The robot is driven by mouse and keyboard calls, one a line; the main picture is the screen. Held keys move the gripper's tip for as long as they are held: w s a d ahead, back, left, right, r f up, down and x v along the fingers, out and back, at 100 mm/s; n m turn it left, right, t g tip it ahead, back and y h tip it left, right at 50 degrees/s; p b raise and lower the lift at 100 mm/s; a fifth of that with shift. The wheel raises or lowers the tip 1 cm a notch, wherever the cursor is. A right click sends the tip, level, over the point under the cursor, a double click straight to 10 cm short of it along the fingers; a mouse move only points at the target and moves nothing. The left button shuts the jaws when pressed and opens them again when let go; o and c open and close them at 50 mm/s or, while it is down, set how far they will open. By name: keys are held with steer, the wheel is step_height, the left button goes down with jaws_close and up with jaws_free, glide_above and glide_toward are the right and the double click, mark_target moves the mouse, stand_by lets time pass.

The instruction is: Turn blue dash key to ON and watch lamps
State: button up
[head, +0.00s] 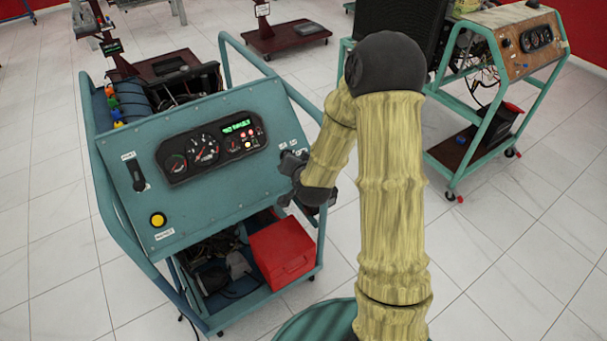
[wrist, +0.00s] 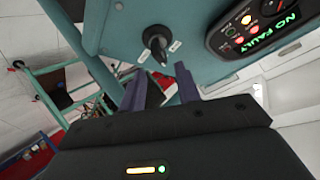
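The blue-teal dash panel (head: 225,195) of the near trainer faces me. Its key switch (wrist: 157,42), a black knob with a small label on either side, shows in the wrist view; the labels are too blurred to read. In the head view my arm hides the key. My gripper (wrist: 161,85) is open and empty, its two fingers just short of the key and apart from it. It also shows at the panel's right edge in the head view (head: 293,170). The lamps (head: 247,136) show red and yellow on the cluster. The green display (wrist: 288,28) reads NO FAULT.
The panel also carries gauges (head: 203,150), a black lever (head: 136,175) at left and a yellow button (head: 158,219). A red box (head: 283,252) sits on the lower shelf. Another trainer (head: 525,45) stands at right.

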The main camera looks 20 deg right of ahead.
steer(key=b+v, duration=0.4)
steer(key=shift+s+r, duration=0.1)
steer(key=shift+s, duration=0.25)
steer(key=shift+b, duration=0.4)
steer(key=b+v, duration=0.5)
steer(key=shift+s+a+r+b, duration=0.1)
steer(key=shift+s+r+b, duration=0.05)
steer(key=shift+s+b, duration=0.15)
